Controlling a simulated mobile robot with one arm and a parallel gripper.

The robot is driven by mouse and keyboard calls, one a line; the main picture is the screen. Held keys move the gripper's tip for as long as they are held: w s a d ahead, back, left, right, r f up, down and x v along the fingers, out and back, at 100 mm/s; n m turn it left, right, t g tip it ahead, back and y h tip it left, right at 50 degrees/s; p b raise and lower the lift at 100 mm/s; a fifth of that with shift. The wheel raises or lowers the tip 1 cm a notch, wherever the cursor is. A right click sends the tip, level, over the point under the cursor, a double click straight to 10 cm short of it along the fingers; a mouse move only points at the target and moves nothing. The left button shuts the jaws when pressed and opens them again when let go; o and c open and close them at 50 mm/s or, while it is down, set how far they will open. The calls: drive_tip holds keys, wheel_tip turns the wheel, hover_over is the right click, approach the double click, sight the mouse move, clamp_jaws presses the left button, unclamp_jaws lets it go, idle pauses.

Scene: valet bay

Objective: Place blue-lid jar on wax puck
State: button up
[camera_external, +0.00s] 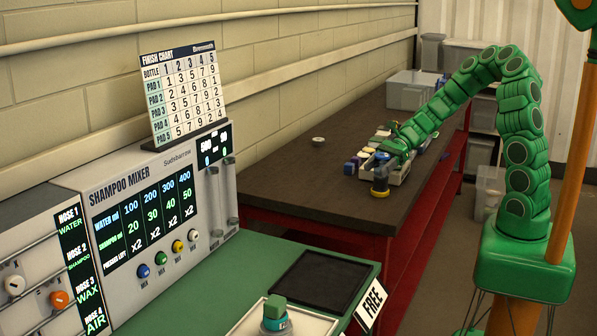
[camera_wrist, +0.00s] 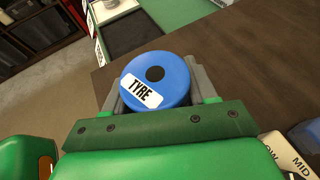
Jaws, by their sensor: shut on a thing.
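The blue-lid jar (camera_wrist: 155,78), with a black centre spot and a "TYRE" label on its lid, sits between the two grey fingers of my gripper (camera_wrist: 156,92) in the wrist view. My gripper is shut on it. In the external view my gripper (camera_external: 385,168) is over the front edge of the dark bench, and the jar (camera_external: 380,186) shows below it with a yellow band low down. I cannot tell whether its base touches the bench. A small pale round disc (camera_external: 318,140) lies alone on the bench; I cannot tell whether it is the wax puck.
A pale tray (camera_external: 400,177) with several small items is beside my gripper. A small blue block (camera_external: 350,167) is left of the jar. Grey bins (camera_external: 412,90) stand at the bench's far end. The nearer green counter holds a black mat (camera_external: 318,280). The bench's left half is mostly clear.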

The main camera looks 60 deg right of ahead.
drive_tip(key=shift+f, duration=0.3)
drive_tip(key=shift+f, duration=0.1)
drive_tip(key=o, duration=1)
drive_tip(key=shift+o, duration=0.2)
